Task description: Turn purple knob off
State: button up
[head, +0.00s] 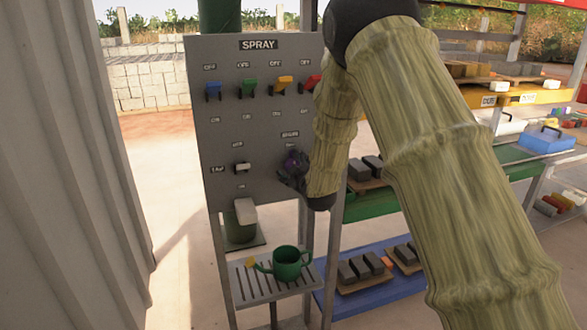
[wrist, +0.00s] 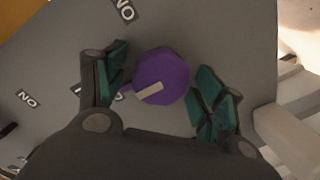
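The purple knob (wrist: 165,75) is on the grey spray panel. In the wrist view it is a rounded, faceted purple disc with a pale bar mark pointing to the lower left. My gripper (wrist: 158,88) is open, with one teal-padded finger on each side of the knob. The left finger is close to the knob's small side tab; I cannot tell whether it touches. A gap shows on the right side. In the head view the purple knob (head: 294,161) is partly covered by my gripper (head: 291,172), which is at the panel's lower right.
The grey panel (head: 225,130) carries blue, green, yellow and red levers (head: 313,83) along its top and a white switch (head: 242,168) at lower left. A green watering can (head: 287,264) stands on a slatted shelf below. Shelves with blocks stand at right.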

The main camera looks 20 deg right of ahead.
jog(key=shift+s+d, duration=0.1)
jog(key=shift+d, duration=0.1)
jog(key=s+r, duration=0.1)
jog(key=s, duration=1)
jog(key=shift+s, duration=0.4)
jog(key=shift+d, duration=0.1)
